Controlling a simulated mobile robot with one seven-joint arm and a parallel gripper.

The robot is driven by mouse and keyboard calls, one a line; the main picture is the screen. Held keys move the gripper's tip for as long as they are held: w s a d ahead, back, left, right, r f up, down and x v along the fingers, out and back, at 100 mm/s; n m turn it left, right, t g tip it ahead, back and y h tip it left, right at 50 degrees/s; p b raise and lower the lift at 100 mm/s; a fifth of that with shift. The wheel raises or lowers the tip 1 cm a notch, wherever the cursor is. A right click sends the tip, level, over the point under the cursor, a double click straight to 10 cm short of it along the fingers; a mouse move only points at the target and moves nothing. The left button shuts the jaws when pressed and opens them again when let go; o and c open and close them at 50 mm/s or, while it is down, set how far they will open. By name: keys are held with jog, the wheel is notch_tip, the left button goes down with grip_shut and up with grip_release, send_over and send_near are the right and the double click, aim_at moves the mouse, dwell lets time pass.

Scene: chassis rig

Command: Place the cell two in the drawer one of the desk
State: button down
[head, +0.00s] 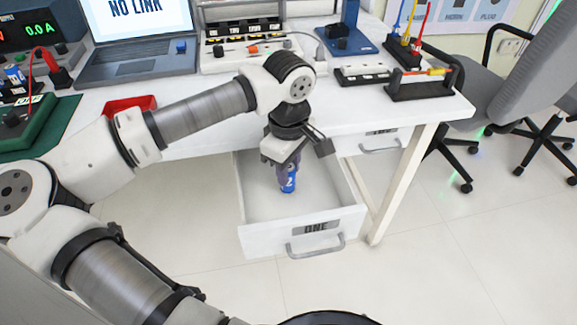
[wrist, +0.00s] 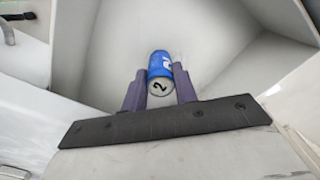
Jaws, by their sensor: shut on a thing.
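The cell two (head: 288,181) is a small blue cylinder marked "2", and it also shows in the wrist view (wrist: 160,66) with a pale end marked 2. My gripper (head: 287,167) is shut on it, with a dark finger on each side in the wrist view (wrist: 160,88). The drawer one (head: 318,236) is a white drawer, pulled open, with a label reading "ONE" and a metal handle on its front. The gripper and the cell hang over the drawer's opening. I cannot tell whether the cell touches the drawer floor.
The white desk (head: 345,113) carries a laptop (head: 138,45), a red tray (head: 129,104), a blue stand (head: 346,40) and a black tool rack (head: 425,88). A second drawer (head: 382,142) to the right looks shut. Grey chairs (head: 500,88) stand at the right. The floor in front is clear.

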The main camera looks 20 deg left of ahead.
jog(key=shift+f, duration=0.2)
jog(key=c, duration=1.1)
grip_release()
jog(key=shift+r, duration=0.1)
notch_tip(320, 180, up, 12)
jog(key=p, duration=0.1)
jog(key=shift+r, duration=0.1)
